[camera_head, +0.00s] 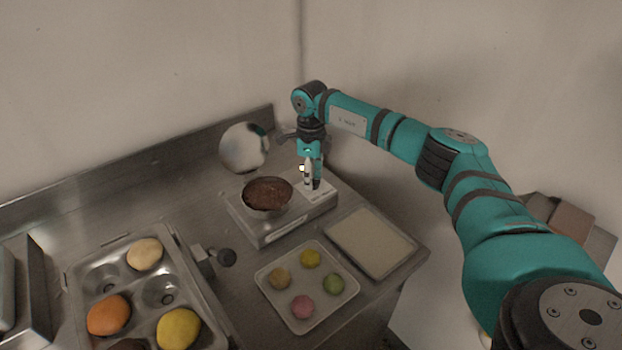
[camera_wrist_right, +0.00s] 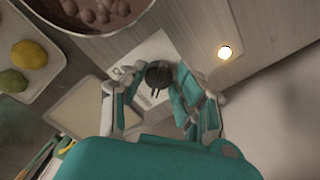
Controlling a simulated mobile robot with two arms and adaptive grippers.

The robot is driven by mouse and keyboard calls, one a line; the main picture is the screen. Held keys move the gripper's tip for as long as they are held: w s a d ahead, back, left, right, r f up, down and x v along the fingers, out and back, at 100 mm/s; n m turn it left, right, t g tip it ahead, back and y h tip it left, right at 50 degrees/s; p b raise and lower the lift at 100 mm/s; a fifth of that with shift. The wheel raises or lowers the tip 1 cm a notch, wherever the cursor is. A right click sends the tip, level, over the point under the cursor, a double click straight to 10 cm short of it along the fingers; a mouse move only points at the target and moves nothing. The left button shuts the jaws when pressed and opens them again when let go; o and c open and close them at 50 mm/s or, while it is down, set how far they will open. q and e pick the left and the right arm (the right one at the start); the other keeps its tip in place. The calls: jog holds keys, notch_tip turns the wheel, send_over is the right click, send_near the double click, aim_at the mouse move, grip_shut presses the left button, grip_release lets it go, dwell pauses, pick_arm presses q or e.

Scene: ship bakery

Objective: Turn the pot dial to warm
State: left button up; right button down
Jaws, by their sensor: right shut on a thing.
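The pot (camera_head: 267,197) holds brown contents and sits on a steel warmer base (camera_head: 272,231) on the counter. The pot's edge with brown lumps also shows at the top left of the right wrist view (camera_wrist_right: 92,14). The dark dial (camera_wrist_right: 158,76) stands on a white marked panel (camera_wrist_right: 150,52), between my right gripper's fingers. My right gripper (camera_head: 312,185) points down over the right part of the base and is shut on the dial. In the head view the fingers hide most of the dial. My left gripper is not in view.
A tray with several small coloured rounds (camera_head: 318,318) and a pale flat tray (camera_head: 372,242) lie in front of the base. A round shiny lid (camera_head: 243,147) stands behind the pot. A steel multi-well pan (camera_head: 178,262) is at left. A lit indicator (camera_wrist_right: 224,52) is beside the dial.

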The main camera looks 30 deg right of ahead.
jog(key=shift+n, duration=0.6)
jog(key=c, duration=1)
grip_release()
jog(key=shift+r, duration=0.15)
notch_tip(320, 180, up, 12)
jog(key=shift+f, duration=0.1)
